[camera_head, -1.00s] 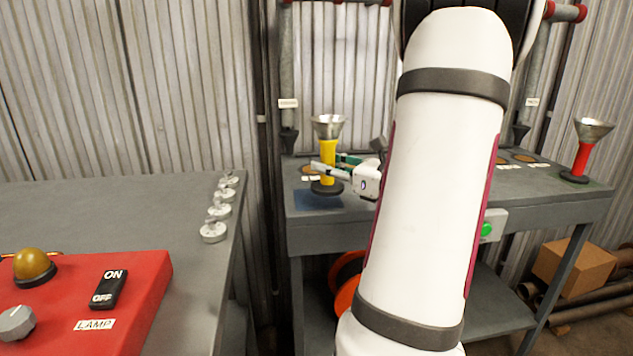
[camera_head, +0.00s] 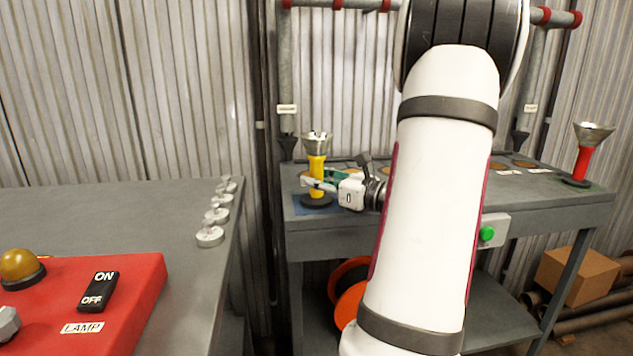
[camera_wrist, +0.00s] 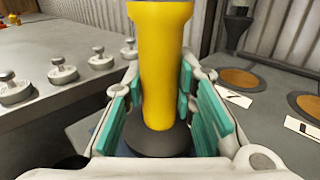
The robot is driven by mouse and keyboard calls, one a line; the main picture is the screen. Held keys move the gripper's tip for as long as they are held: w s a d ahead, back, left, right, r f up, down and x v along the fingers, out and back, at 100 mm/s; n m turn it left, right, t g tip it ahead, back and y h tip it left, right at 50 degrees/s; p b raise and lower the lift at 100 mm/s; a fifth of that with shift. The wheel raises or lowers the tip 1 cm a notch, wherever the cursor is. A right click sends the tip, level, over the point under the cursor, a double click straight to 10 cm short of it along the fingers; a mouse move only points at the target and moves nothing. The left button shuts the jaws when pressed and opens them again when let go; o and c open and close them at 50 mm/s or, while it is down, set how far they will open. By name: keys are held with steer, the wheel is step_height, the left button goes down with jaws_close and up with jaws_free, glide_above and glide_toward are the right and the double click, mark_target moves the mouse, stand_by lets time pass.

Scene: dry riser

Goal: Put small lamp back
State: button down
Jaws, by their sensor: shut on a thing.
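The small lamp, with a yellow stem (camera_head: 317,178), a silver funnel-shaped head and a dark round base, stands upright at the left end of the grey bench. My gripper (camera_head: 319,184) is shut on its yellow stem from the right. In the wrist view the stem (camera_wrist: 158,75) is between the teal finger pads, with the dark base below. A blue mat (camera_head: 301,208) shows around the lamp's base in the head view. I cannot tell whether the base touches it. The lamp's head is out of the wrist view.
A similar lamp with a red stem (camera_head: 582,163) stands at the bench's right end. Brown discs (camera_wrist: 238,77) with number cards lie along the bench. Silver weights (camera_head: 210,236) line the left table's edge, near a red lamp switch box (camera_head: 135,285). A pipe (camera_head: 287,80) hangs behind.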

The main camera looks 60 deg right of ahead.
steer(key=c, duration=1.3)
jaws_free()
steer(key=shift+f, duration=0.1)
